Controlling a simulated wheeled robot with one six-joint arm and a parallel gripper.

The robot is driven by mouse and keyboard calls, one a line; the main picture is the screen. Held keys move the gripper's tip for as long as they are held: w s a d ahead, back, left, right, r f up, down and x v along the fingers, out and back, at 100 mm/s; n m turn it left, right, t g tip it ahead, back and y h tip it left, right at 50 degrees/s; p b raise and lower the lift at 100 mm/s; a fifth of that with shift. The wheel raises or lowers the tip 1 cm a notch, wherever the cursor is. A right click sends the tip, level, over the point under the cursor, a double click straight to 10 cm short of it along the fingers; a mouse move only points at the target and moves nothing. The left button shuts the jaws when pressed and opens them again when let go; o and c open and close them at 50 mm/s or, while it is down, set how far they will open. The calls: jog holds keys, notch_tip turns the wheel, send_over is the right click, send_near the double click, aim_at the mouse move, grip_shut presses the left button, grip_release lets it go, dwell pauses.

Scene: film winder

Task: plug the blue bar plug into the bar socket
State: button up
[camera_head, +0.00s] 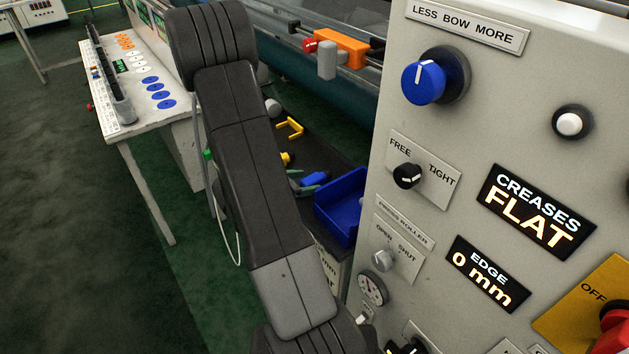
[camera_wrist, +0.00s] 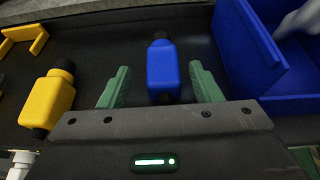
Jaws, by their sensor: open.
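The blue bar plug (camera_wrist: 163,72), a blue block with a dark round end at top and bottom, lies on a dark surface. In the wrist view it is between the two green fingers of my gripper (camera_wrist: 160,66), with a gap on each side. The gripper is open and not closed on it. In the head view the blue plug (camera_head: 316,178) shows small beside my arm, near the green fingers. I cannot pick out the bar socket for certain in either view.
A blue bin (camera_wrist: 255,55) stands close right of the fingers, also in the head view (camera_head: 337,212). A yellow plug (camera_wrist: 50,98) lies left of the left finger. A yellow bracket (camera_wrist: 22,40) lies beyond it. A grey control panel (camera_head: 480,130) fills the right.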

aim_at(316, 179)
jog(key=x, duration=0.3)
jog(key=shift+d+r+p, duration=0.2)
jog(key=shift+d+p, duration=0.1)
jog(key=shift+d, duration=0.05)
jog(key=shift+w+d+f, duration=0.2)
jog(key=shift+w+d, duration=0.05)
jog(key=c, duration=1.1)
